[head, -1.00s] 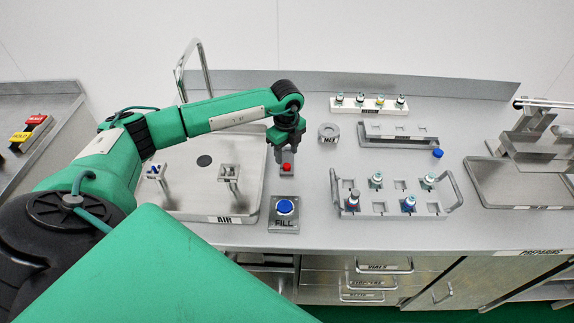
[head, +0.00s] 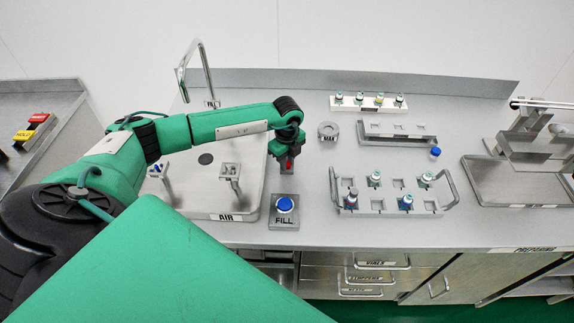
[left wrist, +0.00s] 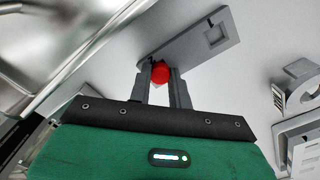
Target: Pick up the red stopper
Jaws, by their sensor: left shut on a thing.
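My left gripper (head: 288,165) is over the counter behind the blue FILL button, pointing down. Its fingers are shut on the red stopper (left wrist: 160,72), which shows as a round red top between the fingertips in the left wrist view. In the head view only a little red of it shows between the dark fingers. A grey holder plate (left wrist: 190,44) with a square socket lies beyond the fingertips in the left wrist view. I cannot tell whether the stopper is still touching the plate. My right gripper is in neither view.
The FILL button (head: 285,204) is just in front of the gripper. A steel AIR tray (head: 190,207) with two small stands is to the left. A vial rack (head: 375,211) and a grey ring marked MAX (head: 328,131) are to the right. A tall tap (head: 203,65) stands behind the tray.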

